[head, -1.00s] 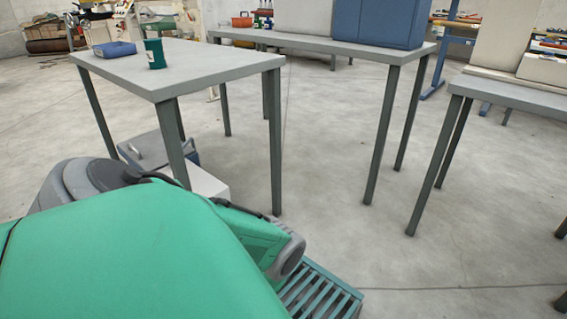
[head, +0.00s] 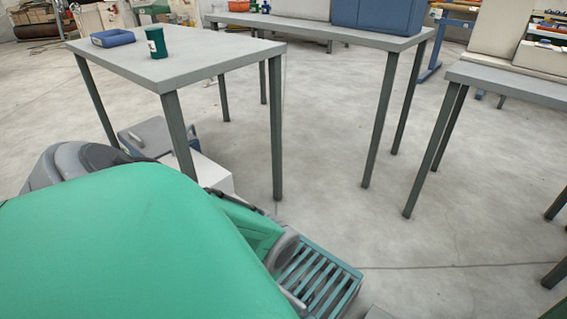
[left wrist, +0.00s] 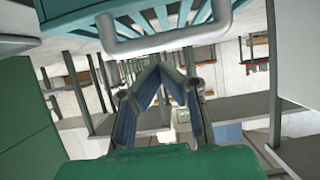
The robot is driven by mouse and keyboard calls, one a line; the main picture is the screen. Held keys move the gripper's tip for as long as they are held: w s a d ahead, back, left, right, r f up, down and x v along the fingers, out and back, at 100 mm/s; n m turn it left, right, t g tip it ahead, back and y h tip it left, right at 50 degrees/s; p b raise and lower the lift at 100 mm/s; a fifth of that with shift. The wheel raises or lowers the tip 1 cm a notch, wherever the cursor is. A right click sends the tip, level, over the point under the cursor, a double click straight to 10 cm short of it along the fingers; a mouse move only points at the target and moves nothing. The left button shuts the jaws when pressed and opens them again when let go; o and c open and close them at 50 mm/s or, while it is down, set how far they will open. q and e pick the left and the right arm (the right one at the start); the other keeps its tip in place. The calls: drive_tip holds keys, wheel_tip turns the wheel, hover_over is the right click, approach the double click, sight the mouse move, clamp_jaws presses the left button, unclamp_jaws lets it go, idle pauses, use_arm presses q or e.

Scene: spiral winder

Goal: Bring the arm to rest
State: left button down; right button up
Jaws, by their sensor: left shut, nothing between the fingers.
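My left gripper (left wrist: 155,78) shows in the left wrist view. Its two blue-padded fingers meet at the tips, with nothing visible between them. In the head view, my green arm cover fills the lower left and the gripper cannot be made out there. A teal slatted piece (head: 322,278) lies low beside the arm in the head view. A teal slatted piece with a grey bar (left wrist: 170,38) also spans the top of the left wrist view, close to the fingers. My right gripper is in neither view.
A table with a blue box (head: 378,15) stands behind, another table (head: 510,83) at right. The floor between is open.

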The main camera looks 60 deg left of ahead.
use_arm(q)
drive_tip(key=s+f, duration=0.2)
drive_tip(key=s, duration=0.1)
drive_tip(key=s+d+f, duration=0.1)
drive_tip(key=shift+s, duration=0.3)
